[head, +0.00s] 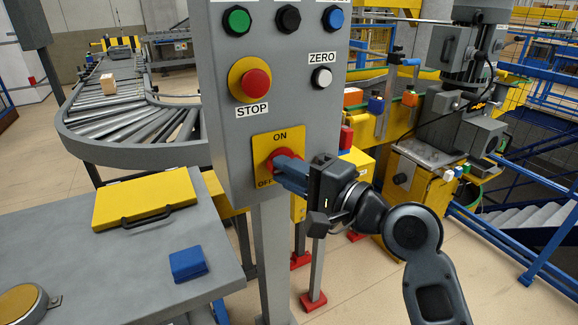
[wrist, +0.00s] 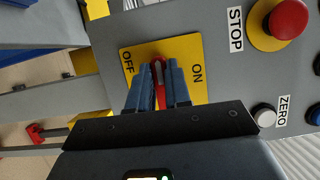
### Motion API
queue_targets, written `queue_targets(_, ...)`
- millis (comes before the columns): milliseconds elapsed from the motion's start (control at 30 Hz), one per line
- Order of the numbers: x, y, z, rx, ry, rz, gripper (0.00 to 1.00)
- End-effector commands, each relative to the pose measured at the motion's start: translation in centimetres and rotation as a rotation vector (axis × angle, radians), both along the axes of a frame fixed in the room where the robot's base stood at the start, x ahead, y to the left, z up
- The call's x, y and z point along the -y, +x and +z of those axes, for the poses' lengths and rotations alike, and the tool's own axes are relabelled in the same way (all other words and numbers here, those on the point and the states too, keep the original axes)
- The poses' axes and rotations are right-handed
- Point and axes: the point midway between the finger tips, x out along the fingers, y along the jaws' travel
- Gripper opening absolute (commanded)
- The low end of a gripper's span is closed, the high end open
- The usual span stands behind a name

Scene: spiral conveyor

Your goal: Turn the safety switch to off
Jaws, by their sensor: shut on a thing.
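The safety switch has a red knob (head: 281,158) on a yellow plate (head: 262,143) marked ON at the top and OFF at the lower left. It sits low on the grey control panel (head: 225,95). My gripper (head: 285,170) reaches it from the right, its blue fingers at the knob. In the wrist view, the red knob (wrist: 158,75) shows between the two fingers of my gripper (wrist: 159,80), which is shut on it. The fingers hide much of the knob, and its exact angle is hard to tell. The OFF label (wrist: 127,62) and ON label (wrist: 197,73) lie on either side.
A red STOP button (head: 256,83) and white ZERO button (head: 322,79) sit above the switch. A grey table (head: 120,265) with a yellow case (head: 145,197) and blue block (head: 188,264) stands at left. A roller conveyor (head: 110,100) curves behind.

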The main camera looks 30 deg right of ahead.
Motion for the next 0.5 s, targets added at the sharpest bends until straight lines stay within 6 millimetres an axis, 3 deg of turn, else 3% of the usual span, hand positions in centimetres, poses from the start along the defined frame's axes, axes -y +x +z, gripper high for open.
queue_targets(500,-0.08,-0.01,-0.18,-0.003,-0.042,0.002,0.00)
